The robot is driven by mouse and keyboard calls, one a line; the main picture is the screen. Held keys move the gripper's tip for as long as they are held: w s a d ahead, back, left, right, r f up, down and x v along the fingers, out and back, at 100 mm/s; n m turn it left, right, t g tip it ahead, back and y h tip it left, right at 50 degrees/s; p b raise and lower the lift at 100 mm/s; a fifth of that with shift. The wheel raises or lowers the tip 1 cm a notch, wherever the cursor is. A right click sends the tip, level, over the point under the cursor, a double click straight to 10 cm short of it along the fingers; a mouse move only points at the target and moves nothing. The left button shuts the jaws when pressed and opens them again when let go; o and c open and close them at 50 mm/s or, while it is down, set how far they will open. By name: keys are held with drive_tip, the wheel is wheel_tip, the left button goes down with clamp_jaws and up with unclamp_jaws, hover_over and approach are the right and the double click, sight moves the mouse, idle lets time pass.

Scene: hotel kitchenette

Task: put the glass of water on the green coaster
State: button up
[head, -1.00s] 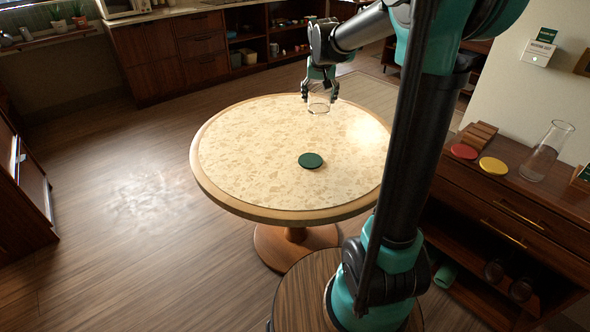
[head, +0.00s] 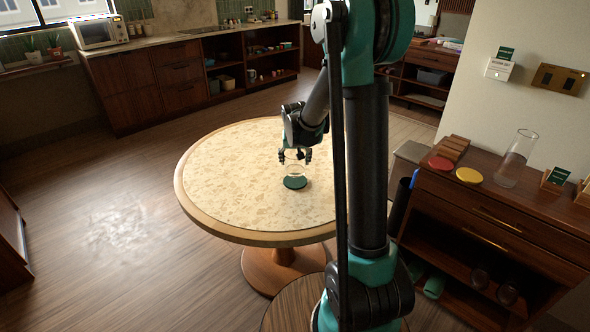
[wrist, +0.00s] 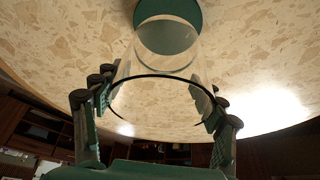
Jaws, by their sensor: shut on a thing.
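The clear glass (head: 295,169) is upright between the fingers of my gripper (head: 295,156), which is shut on it. In the wrist view the glass (wrist: 157,88) shows its round rim near my gripper (wrist: 158,112), with its base away from me. The green coaster (head: 295,183) lies on the round table, just below the glass in the head view. In the wrist view the glass's base overlaps much of the coaster (wrist: 168,8), which shows past its far side. I cannot tell whether the base touches the coaster. The water is hard to make out.
The round table (head: 232,190) has a speckled top and is otherwise clear. On the wooden cabinet at right are a red coaster (head: 440,163), a yellow coaster (head: 469,175) and a glass carafe (head: 515,160). A kitchen counter (head: 180,45) runs along the back.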

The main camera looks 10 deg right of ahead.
drive_tip(key=shift+f, duration=2.05)
drive_tip(key=shift+f, duration=0.1)
drive_tip(key=o, duration=1.4)
